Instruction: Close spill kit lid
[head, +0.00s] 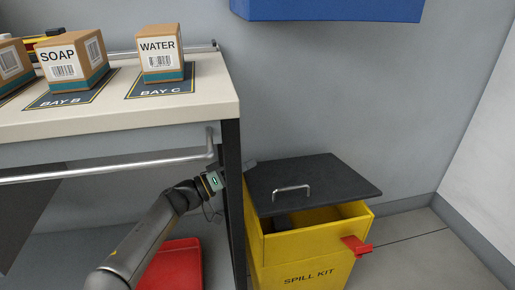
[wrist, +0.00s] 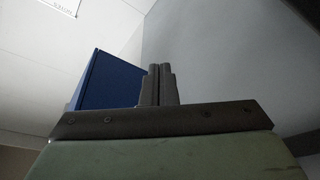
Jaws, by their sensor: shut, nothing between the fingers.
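The spill kit (head: 300,277) is a yellow bin standing on the floor right of the bench. Its dark grey lid (head: 325,172) has a silver handle (head: 292,190) and sits part-way open, with a gap at the front that shows the dark inside. A red latch (head: 357,246) sticks out at the front right. My gripper (head: 250,164) is at the lid's back left corner, beside the bench leg; I cannot tell whether it touches the lid. In the wrist view its fingers (wrist: 160,85) are together with nothing between them.
The bench (head: 170,105) carries a water box (head: 160,54) and a soap box (head: 72,59). Its dark leg (head: 233,200) stands close to my gripper. A metal rail (head: 100,170) runs along the bench front. A red tray (head: 175,268) lies below. A blue box (head: 325,8) hangs above.

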